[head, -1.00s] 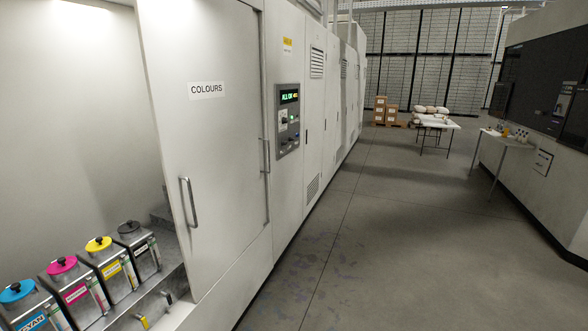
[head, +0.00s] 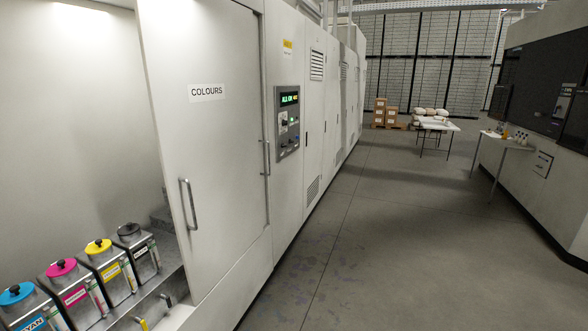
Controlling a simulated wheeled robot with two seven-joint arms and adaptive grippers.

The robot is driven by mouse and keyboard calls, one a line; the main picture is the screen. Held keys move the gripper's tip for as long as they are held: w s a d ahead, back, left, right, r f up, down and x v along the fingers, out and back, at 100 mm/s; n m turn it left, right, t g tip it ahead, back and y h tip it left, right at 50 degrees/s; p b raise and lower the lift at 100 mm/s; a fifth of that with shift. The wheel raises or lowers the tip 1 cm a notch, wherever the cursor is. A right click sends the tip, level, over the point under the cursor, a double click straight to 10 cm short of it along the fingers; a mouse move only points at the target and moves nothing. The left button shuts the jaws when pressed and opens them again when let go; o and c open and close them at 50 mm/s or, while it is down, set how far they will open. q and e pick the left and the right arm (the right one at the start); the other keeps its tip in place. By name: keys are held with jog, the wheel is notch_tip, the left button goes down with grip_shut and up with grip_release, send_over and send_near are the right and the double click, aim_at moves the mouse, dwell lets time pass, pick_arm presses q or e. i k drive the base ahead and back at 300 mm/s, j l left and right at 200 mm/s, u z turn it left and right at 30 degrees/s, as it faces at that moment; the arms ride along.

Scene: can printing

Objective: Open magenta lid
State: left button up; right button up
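The magenta lid (head: 61,268) is a round pink disc with a dark knob on top. It sits on the magenta ink container (head: 76,295), the second from the left in a row at the lower left. The cyan lid (head: 15,293) is left of it, and the yellow lid (head: 98,246) and black lid (head: 129,231) are right of it. All these lids sit on their containers. Neither of my grippers shows in the head view.
The containers stand in a bay beside a white door (head: 208,150) marked COLOURS, with a metal handle (head: 188,203). A control panel (head: 288,120) is right of it. Open grey floor (head: 370,230) runs along the machine. A small table (head: 507,141) stands at the right.

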aim_at(61, 267)
jog(key=u, duration=1.65)
jog(key=i+l+z, duration=0.15)
jog(key=l, duration=0.3)
jog(key=i+l+z, duration=0.15)
jog(key=i+l, duration=0.15)
